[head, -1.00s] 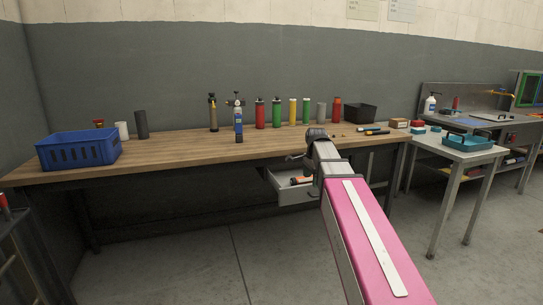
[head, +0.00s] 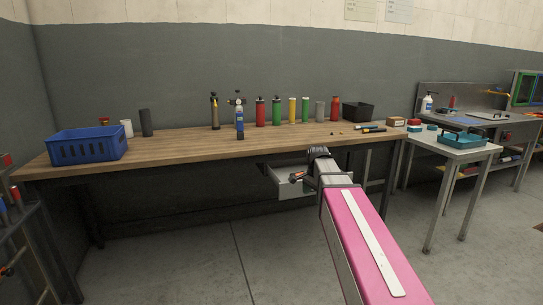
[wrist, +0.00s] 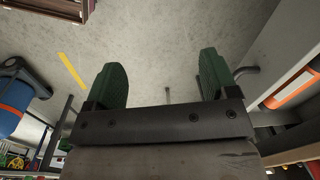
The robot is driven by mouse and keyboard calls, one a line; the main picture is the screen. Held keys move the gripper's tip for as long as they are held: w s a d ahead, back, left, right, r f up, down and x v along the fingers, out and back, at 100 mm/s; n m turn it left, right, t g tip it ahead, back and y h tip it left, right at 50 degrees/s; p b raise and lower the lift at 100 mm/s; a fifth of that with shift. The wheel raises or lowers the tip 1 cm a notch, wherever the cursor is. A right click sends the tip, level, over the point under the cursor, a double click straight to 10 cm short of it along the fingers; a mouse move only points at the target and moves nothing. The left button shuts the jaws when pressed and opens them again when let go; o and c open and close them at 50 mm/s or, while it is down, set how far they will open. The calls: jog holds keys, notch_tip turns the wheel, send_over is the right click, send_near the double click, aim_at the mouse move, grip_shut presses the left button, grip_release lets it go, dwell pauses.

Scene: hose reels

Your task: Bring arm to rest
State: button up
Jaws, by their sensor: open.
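My arm (head: 364,245), pink with a white strip, reaches forward from the lower right in the head view toward the front edge of the workbench. Its dark wrist end (head: 318,153) is beside an open drawer under the bench, and the gripper's fingers are hidden there. In the wrist view my gripper (wrist: 165,85) shows two green fingers spread wide apart, with nothing between them but grey floor behind. The drawer (head: 290,188) holds an orange and dark item (head: 297,177).
The wooden workbench (head: 190,147) carries a blue crate (head: 88,146), several coloured cylinders, a blue-labelled bottle (head: 239,120) and a black bin (head: 358,111). A steel table (head: 450,155) with a teal tray (head: 463,140) stands at right. Floor below the bench is clear.

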jog(key=s+d+f+n, duration=0.1)
jog(key=s+f+n, duration=0.5)
jog(key=f, duration=0.5)
jog(key=s+d+f+n, duration=0.1)
jog(key=s+f+n, duration=0.4)
jog(key=s+f, duration=0.6)
jog(key=shift+n+g, duration=0.3)
jog(key=shift+n, duration=0.1)
